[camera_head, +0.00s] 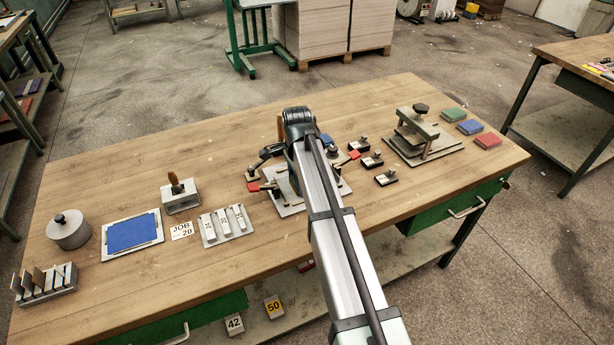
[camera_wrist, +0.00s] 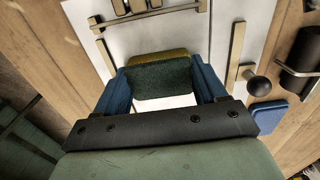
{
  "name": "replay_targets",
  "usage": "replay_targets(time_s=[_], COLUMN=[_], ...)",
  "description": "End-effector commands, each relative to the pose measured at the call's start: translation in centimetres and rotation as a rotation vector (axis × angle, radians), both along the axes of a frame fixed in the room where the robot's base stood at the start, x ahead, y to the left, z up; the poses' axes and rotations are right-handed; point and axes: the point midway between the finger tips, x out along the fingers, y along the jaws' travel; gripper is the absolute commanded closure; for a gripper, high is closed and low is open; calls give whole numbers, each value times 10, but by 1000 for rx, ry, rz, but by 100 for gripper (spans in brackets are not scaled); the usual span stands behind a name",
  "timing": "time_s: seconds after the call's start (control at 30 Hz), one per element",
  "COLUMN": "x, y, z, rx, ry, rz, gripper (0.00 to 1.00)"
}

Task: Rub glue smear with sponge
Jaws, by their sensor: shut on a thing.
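My gripper (camera_wrist: 160,72) is shut on a sponge (camera_wrist: 161,80) with a dark green part and a yellow-brown part, held between its two blue fingers. The sponge is over a pale metal plate (camera_wrist: 162,27); I cannot tell whether it touches the plate. In the head view the plate (camera_head: 291,209) lies near the middle of the wooden bench, and my arm hides the sponge and most of the plate. I cannot make out the glue smear in either view.
Red-handled clamps (camera_head: 254,186) and small black blocks (camera_head: 386,177) surround the plate. A press (camera_head: 413,138) stands to the right. A weight tray (camera_head: 239,233), a wooden-handled tool (camera_head: 180,196) and a blue-covered tray (camera_head: 105,243) are to the left.

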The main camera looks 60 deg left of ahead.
Motion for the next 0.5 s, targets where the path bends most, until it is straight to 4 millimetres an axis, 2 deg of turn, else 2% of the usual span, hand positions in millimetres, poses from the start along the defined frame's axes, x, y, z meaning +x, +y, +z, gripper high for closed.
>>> replay_targets(time_s=[0.3, 0.37, 0.43, 0.5], x=[-30, -29, -28, -28], y=[0, 0, 1, 0], z=[-1, 5, 21, 25], rx=[0, 1, 2, 1], ry=[0, 0, 0, 0], rz=[2, 1, 0, 0], gripper=[57, 57, 57, 57])
